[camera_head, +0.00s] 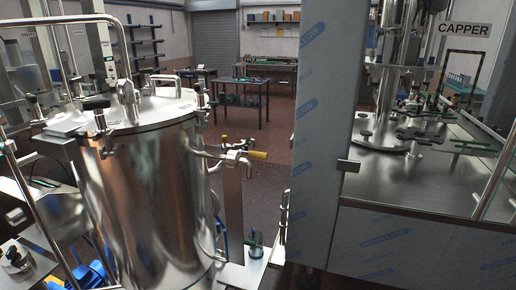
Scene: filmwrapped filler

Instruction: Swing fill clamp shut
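A polished steel tank (150,190) stands at the left with a flat steel lid (150,108) on top. Clamp-like fittings with dark knobs sit at the lid's rim, one at the left front (97,104) and one at the right (200,90). A pipe fitting with a yellow-ended handle (257,155) sticks out to the right of the tank. I cannot tell which of these is the fill clamp, or whether it is open or shut. Neither of my grippers shows in this view.
A tall film-covered steel panel (325,130) stands right of the tank. Behind it is a steel machine top (400,180) below a CAPPER sign (463,29). Bent steel tubes (62,22) rise over the tank's left side. Open floor (275,130) lies between tank and panel.

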